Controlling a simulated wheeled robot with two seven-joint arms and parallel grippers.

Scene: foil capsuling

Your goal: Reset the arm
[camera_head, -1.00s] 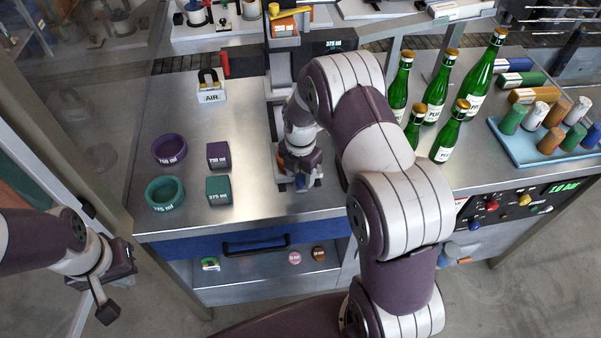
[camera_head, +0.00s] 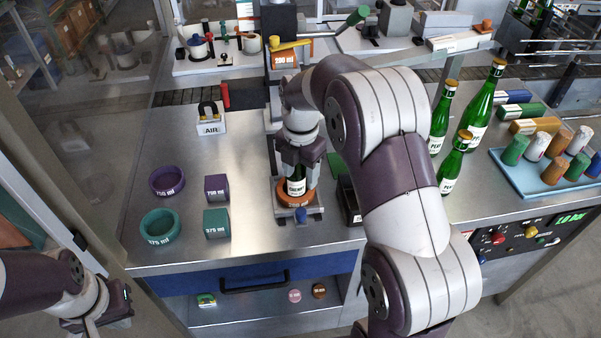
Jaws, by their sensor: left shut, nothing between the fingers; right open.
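A dark bottle (camera_head: 297,186) with a white label stands upright in an orange ring (camera_head: 295,199) on the station in the middle of the worktop. My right gripper (camera_head: 299,168) points down at the bottle's upper part. Its fingers are open, one on each side; whether they touch the glass cannot be told. The bottle's top is hidden by the gripper. My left gripper (camera_head: 108,318) is shut and empty at the lower left, in front of the worktop and off to its side.
Purple (camera_head: 167,181) and teal (camera_head: 160,227) rings and matching blocks lie to the left. Green bottles (camera_head: 453,163) and a blue tray (camera_head: 513,181) of coloured capsules stand to the right. My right arm crosses the worktop and hides part of it. An orange 200 ml block (camera_head: 291,59) is behind.

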